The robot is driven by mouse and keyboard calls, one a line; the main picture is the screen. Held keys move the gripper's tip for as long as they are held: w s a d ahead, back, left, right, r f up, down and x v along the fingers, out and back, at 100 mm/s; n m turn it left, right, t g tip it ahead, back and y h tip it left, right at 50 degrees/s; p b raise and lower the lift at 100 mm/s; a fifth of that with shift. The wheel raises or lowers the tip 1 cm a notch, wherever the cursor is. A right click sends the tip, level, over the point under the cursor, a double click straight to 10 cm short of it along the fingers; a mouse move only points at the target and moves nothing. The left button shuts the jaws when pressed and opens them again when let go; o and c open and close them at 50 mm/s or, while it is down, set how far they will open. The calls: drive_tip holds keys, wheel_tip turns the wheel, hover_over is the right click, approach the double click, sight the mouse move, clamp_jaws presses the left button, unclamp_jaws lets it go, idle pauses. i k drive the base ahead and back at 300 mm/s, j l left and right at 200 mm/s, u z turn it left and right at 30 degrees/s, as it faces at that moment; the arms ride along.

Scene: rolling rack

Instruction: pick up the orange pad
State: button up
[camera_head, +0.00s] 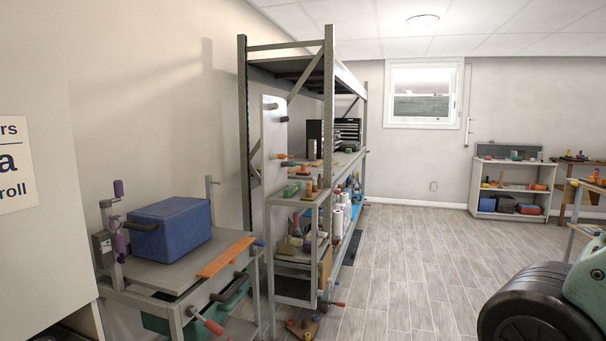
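A flat, narrow orange strip (226,257), the likeliest orange pad, lies on the grey top of a rolling rack (168,272) at the lower left. It lies at a slant near the top's right side, to the right of a blue box (171,228). It looks thin, and nothing rests on it. My gripper is not in view. A mint-green and black part at the lower right seems to be of my own arm, well apart from the orange strip.
Clamp-like tools with purple handles (118,188) stand at the rack's left edge; a red handle (213,327) sticks out in front. A tall metal shelf (243,130) with many items stands behind. The wood-look floor (420,270) in the middle is clear. A low shelf (513,170) is far right.

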sight(302, 172)
drive_tip(key=i+l+z, duration=0.1)
drive_tip(key=i+z, duration=0.25)
drive_tip(key=i, duration=0.55)
drive_tip(key=i+z, duration=0.1)
drive_tip(key=i, duration=1.85)
drive_tip(key=i+l+u, duration=0.15)
drive_tip(key=i+u, duration=0.2)
drive_tip(key=i, duration=0.2)
drive_tip(key=i+l+u, duration=0.35)
drive_tip(key=i, duration=0.2)
drive_tip(key=i+l+u, duration=0.3)
drive_tip(key=i, duration=0.2)
